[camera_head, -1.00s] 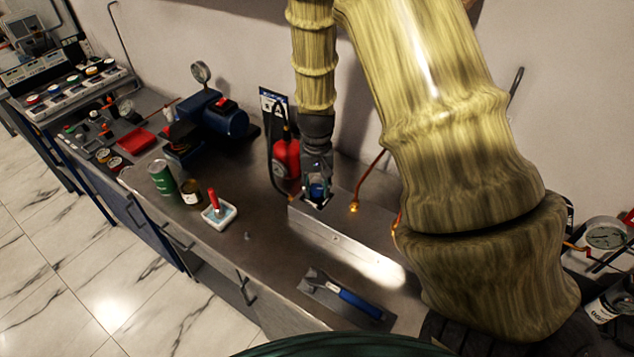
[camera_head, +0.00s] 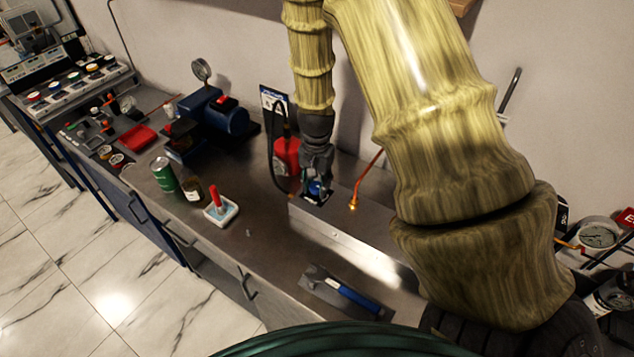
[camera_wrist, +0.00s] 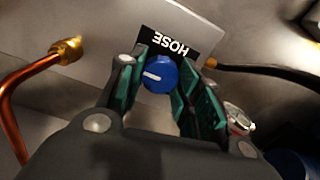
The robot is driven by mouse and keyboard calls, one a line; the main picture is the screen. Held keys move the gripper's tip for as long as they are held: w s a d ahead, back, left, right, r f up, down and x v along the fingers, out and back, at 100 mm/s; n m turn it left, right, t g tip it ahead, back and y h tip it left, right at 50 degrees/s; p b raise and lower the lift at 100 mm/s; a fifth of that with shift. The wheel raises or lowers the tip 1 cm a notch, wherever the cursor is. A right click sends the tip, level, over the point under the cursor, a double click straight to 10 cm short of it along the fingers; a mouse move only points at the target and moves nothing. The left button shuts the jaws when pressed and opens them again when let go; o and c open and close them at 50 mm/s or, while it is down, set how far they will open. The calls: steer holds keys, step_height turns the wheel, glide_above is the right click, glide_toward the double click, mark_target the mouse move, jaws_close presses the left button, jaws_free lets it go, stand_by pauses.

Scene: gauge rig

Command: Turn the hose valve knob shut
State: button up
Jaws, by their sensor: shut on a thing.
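The blue hose valve knob (camera_wrist: 161,76) has a white pointer line and sits beside a black label reading HOSE (camera_wrist: 171,45) on the metal box. In the wrist view its white line points to the left and slightly up. My gripper (camera_wrist: 158,82) has its green-padded fingers on both sides of the knob, shut on it. In the head view my gripper (camera_head: 318,186) reaches down to the left end of the metal box (camera_head: 345,232), and a little blue of the knob shows between the fingers.
A copper pipe with a brass fitting (camera_wrist: 66,49) is left of the knob in the wrist view. A black hose (camera_wrist: 250,68) leaves on the right. A blue-handled trowel (camera_head: 345,293) lies in front of the box.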

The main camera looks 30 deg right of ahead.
mark_target(317, 185)
steer(key=shift+w+d+r, duration=0.1)
steer(key=shift+w, duration=0.05)
steer(key=o, duration=1.1)
steer(key=shift+c, duration=0.2)
step_height(317, 185, up, 12)
